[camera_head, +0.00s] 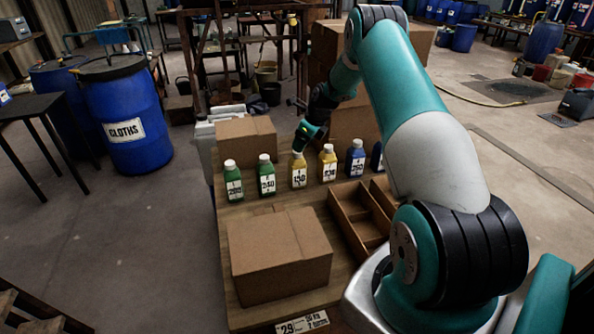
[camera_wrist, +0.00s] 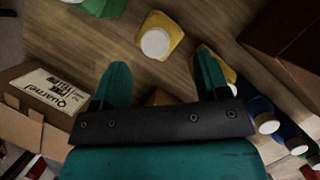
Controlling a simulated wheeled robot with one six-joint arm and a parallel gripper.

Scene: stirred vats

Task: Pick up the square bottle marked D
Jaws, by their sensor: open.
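Square bottles with white caps stand in a row on the wooden table in the head view. They are a green bottle marked 200 (camera_head: 233,188), a green bottle marked 240 (camera_head: 266,182), a yellow bottle that seems marked 150 (camera_head: 299,176), a second yellow bottle (camera_head: 328,168) and blue bottles (camera_head: 355,164) at the right. The small letters on the labels are too small to read, so I cannot tell which is D. My gripper (camera_head: 303,138) is open and empty above the first yellow bottle. In the wrist view that bottle (camera_wrist: 174,31) lies just beyond my fingertips (camera_wrist: 163,68).
A closed cardboard box (camera_head: 280,262) sits at the table's front, another (camera_head: 245,140) behind the green bottles. A divided wooden tray (camera_head: 345,228) lies right of the front box. More cartons (camera_head: 352,130) stand behind the row. A blue drum (camera_head: 128,115) stands left of the table.

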